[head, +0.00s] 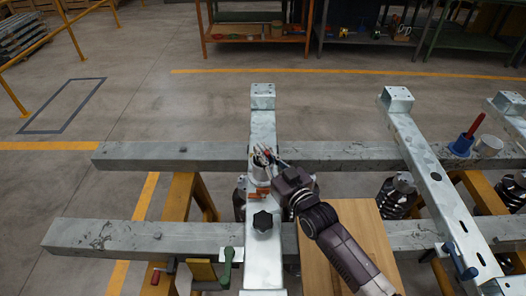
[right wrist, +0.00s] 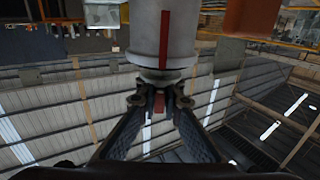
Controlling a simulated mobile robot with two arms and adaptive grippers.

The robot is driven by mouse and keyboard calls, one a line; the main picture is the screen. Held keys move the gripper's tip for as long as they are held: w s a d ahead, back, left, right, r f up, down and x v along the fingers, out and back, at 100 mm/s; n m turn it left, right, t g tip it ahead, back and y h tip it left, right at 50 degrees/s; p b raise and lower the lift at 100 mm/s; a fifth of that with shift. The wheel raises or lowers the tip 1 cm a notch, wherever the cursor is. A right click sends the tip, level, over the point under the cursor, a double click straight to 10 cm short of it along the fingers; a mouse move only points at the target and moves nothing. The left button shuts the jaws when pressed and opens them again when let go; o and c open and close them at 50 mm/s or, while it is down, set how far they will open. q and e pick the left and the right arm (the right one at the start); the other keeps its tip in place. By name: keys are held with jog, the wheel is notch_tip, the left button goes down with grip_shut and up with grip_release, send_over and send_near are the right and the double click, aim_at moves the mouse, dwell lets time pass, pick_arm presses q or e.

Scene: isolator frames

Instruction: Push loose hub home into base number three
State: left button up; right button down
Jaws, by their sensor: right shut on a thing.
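The loose hub (right wrist: 165,32) is a pale grey cylinder with a red stripe in the right wrist view, with a narrower neck at the end towards my fingers. In the head view my right gripper (head: 268,160) is over the middle galvanized crossbar, above its black knob. My right gripper (right wrist: 160,97) is shut at the hub's neck, with a small red piece between the fingers. The gripper partly hides the hub and its seat in the head view. I cannot tell which base is number three or how deep the hub sits. My left gripper is not in view.
Two long steel rails (head: 130,236) carry the crossbars. A black knob (head: 263,221) and a green-handled clamp (head: 227,265) are nearby. A wooden board (head: 367,232) lies under my right arm.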

jog(key=shift+w+r, duration=0.1)
jog(key=c, duration=2.3)
grip_release()
jog(key=shift+c, duration=0.2)
jog(key=o, duration=0.3)
jog(key=shift+s+f, duration=0.2)
jog(key=shift+f, duration=0.45)
jog(key=shift+s+d+r, duration=0.1)
jog(key=shift+s+d, duration=0.1)
jog(key=v, duration=1.1)
jog(key=shift+s+r, duration=0.2)
jog(key=shift+r, duration=0.2)
